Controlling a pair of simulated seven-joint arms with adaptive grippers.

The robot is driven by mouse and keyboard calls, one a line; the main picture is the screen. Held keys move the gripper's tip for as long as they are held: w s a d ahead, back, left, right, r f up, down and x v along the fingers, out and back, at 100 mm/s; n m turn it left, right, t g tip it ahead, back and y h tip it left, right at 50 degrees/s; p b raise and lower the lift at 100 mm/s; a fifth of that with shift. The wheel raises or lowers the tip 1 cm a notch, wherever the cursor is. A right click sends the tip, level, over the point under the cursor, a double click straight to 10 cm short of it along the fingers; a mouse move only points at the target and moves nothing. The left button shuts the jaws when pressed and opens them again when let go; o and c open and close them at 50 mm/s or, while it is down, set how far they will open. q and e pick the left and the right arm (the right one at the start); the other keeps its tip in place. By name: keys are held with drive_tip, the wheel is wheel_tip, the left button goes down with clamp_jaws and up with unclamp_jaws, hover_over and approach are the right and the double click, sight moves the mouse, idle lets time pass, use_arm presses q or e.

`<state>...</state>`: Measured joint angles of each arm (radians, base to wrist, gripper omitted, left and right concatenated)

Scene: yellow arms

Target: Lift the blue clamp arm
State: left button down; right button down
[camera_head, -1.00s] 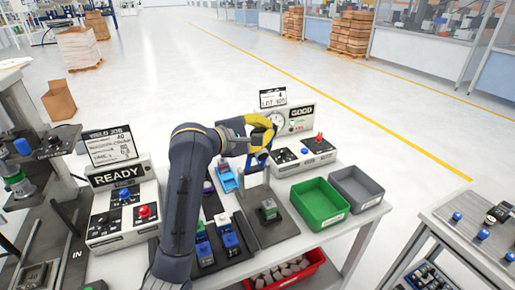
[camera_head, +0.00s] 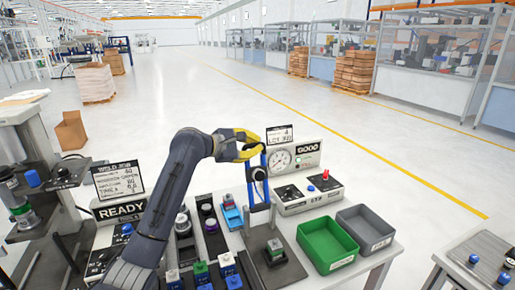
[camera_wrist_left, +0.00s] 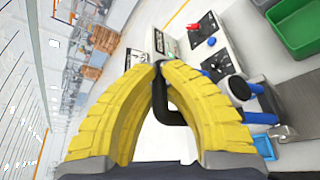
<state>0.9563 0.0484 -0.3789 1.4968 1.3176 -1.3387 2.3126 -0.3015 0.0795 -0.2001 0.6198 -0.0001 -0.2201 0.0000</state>
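The blue clamp arm (camera_head: 249,188) stands raised and roughly upright above the dark fixture plate, with a dark round part between its blue bars. My left gripper (camera_head: 262,150) with yellow fingers is at its top end. In the left wrist view the fingertips (camera_wrist_left: 158,66) come together around a black bent handle, which leads toward the blue bars (camera_wrist_left: 266,117) at the right. The exact contact is partly hidden by the fingers. My right gripper is not in view.
A green bin (camera_head: 327,246) and a grey bin (camera_head: 366,229) stand right of the fixture. A gauge panel (camera_head: 293,160) and control box (camera_head: 308,196) stand behind. Several coloured parts and a light-blue piece (camera_head: 231,213) lie left of the fixture.

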use_arm(q)
drive_tip(key=shift+w+a, duration=0.3)
drive_tip(key=shift+a, duration=0.05)
drive_tip(key=c, duration=1.6)
unclamp_jaws()
drive_tip(key=shift+a, duration=0.15)
drive_tip(key=shift+o, duration=1.1)
drive_tip(key=shift+d, duration=0.2)
drive_tip(key=shift+f, duration=0.1)
drive_tip(key=shift+s+a, duration=0.1)
drive_tip(key=shift+s, duration=0.05)
drive_tip(key=v, duration=1.1)
drive_tip(key=shift+s+a, duration=0.25)
